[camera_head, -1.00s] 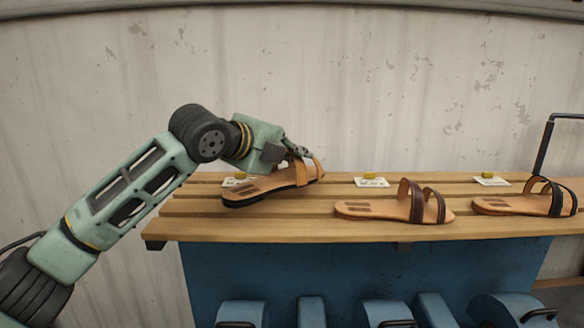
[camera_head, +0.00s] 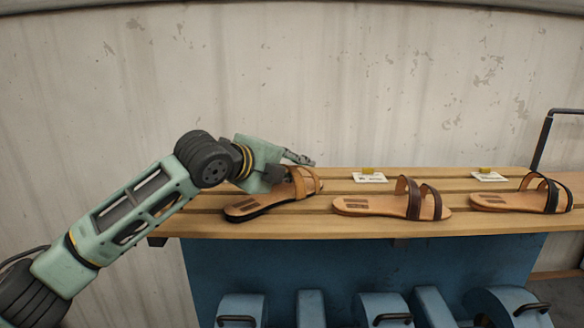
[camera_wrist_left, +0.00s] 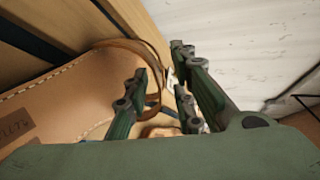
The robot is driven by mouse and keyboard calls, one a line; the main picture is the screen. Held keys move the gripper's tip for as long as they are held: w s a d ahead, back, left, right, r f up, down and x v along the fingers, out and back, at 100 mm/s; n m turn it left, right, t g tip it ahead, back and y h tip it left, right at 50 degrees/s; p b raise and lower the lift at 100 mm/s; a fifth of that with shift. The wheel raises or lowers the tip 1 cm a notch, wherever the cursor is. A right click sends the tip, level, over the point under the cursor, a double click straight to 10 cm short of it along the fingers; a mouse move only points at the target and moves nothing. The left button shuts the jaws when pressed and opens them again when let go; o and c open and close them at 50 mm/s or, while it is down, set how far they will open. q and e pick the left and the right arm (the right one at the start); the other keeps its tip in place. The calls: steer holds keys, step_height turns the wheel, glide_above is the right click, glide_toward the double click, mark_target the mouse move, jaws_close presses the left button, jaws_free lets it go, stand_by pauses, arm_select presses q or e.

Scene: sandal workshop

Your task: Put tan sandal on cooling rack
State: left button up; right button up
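The tan sandal (camera_head: 262,200), with tan straps and a dark sole, lies at the left end of the slatted wooden rack (camera_head: 330,228). In the left wrist view, the tan sandal (camera_wrist_left: 70,100) lies beside the fingers. A strap passes through the gap between the fingertips of the left gripper (camera_wrist_left: 158,80), with space visible around it. My right gripper is in neither view.
Two sandals with darker straps, a middle one (camera_head: 375,205) and a right one (camera_head: 510,202), stand on the rack. Label cards (camera_head: 370,178) lie behind them. A black bar (camera_head: 543,140) rises at the right end. A pale wall (camera_head: 400,80) is behind.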

arm_select(q)
steer(key=b+v, duration=0.4)
steer(key=v, duration=0.7)
steer(key=shift+b, duration=0.4)
steer(key=shift+s+a+r, duration=0.25)
steer(key=shift+s, duration=0.05)
